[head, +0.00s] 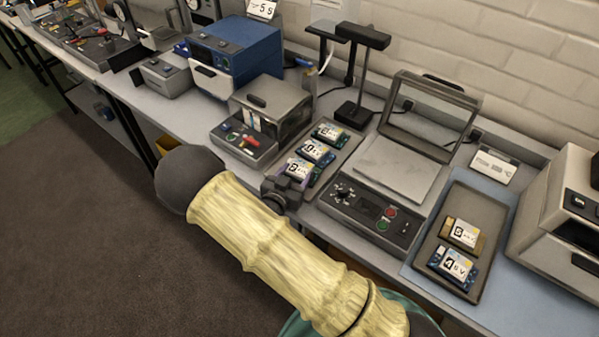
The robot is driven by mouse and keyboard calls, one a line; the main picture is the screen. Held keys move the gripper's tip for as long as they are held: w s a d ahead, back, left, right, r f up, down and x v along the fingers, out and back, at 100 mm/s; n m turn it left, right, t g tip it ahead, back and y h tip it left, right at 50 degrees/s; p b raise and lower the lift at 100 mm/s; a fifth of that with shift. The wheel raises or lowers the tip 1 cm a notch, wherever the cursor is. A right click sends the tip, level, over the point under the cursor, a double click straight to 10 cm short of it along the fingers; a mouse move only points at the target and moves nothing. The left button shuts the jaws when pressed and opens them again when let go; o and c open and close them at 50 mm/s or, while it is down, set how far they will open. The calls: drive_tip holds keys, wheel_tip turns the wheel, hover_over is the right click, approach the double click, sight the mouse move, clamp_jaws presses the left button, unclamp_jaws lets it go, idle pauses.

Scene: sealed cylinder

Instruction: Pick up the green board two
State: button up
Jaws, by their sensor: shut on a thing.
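A grey tray between the clear-lidded box and the flat machine holds a column of three labelled boards. The far one (330,132) has a greenish edge, the middle one (315,151) is blue, and the near one (299,169) has purple edges. Their labels are too small to read surely. My gripper (287,182) is a dark grey block at the near end of this column, shut, apparently on the purple-edged board. I cannot tell whether the held board is lifted.
A second tray (483,211) on a blue mat at right holds a yellowish board (462,234) and a blue board (452,268). The open-lidded machine (375,213) stands between the trays. The clear-lidded box (262,122) is left; a black stand (355,115) is behind.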

sight(295, 175)
drive_tip(key=shift+r, duration=0.1)
wheel_tip(295, 175, up, 10)
drive_tip(key=shift+f+b, duration=0.1)
drive_tip(key=shift+b, duration=0.45)
drive_tip(key=shift+f, duration=0.1)
idle(0.8)
